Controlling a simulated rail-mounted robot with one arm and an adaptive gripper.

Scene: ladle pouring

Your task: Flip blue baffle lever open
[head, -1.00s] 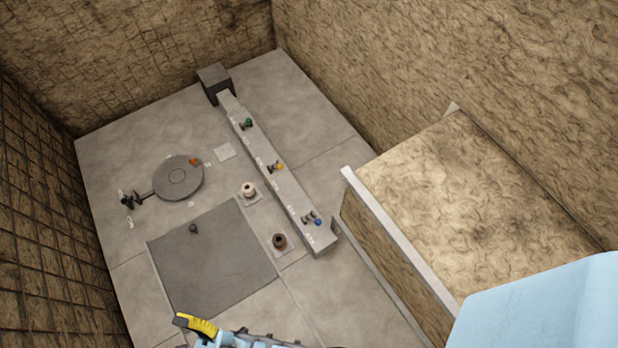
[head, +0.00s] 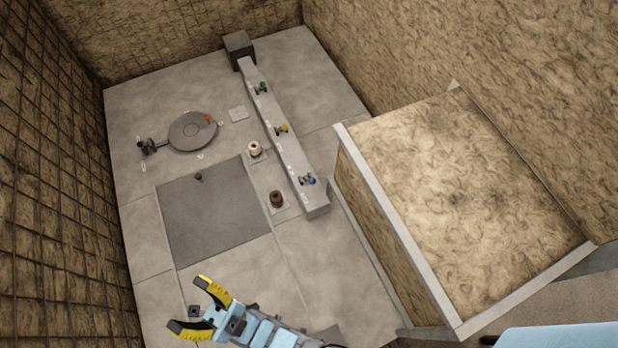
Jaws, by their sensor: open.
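The blue lever (head: 309,181) is a small blue-knobbed handle at the near end of a long grey raised channel (head: 292,160). A yellow-knobbed lever (head: 283,129) and a green-knobbed lever (head: 262,87) stand further along the same channel. My gripper (head: 193,304), with black and yellow fingers, is in the lower left of the head view. Its fingers are spread apart with nothing between them. It is well apart from the blue lever, nearer to the camera and to the lever's lower left. The lever's exact angle is too small to tell.
A cream cup (head: 256,149) and a dark brown cup (head: 277,199) stand beside the channel. A round grey disc (head: 193,131) has an orange knob. A dark square plate (head: 215,215) lies flat. A high block (head: 460,190) rises on the right; rough walls enclose the floor.

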